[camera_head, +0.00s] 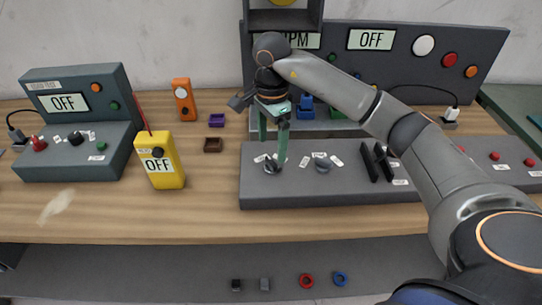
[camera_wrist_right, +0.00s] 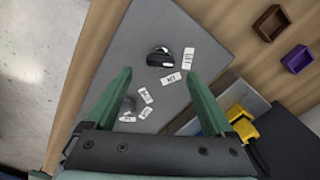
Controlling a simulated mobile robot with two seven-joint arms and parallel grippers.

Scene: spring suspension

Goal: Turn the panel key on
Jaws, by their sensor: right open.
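My right gripper (camera_head: 272,152) is open, with its green fingers pointing down over the left part of the grey panel (camera_head: 300,195). A dark key-like switch (camera_head: 271,168) sits on the panel just below the fingertips. In the right wrist view this switch (camera_wrist_right: 160,57) lies ahead of the open, empty fingers (camera_wrist_right: 158,75), beside white labels. A second, rounder knob (camera_head: 322,163) sits to its right, and it also shows near one finger in the wrist view (camera_wrist_right: 127,103). A display (camera_head: 371,39) behind the panel reads OFF. My left gripper is not in view.
A yellow meter (camera_head: 160,162), a brown bin (camera_head: 213,145), a purple bin (camera_head: 216,120) and an orange device (camera_head: 183,101) stand to the left. A grey console (camera_head: 75,125) is at the far left.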

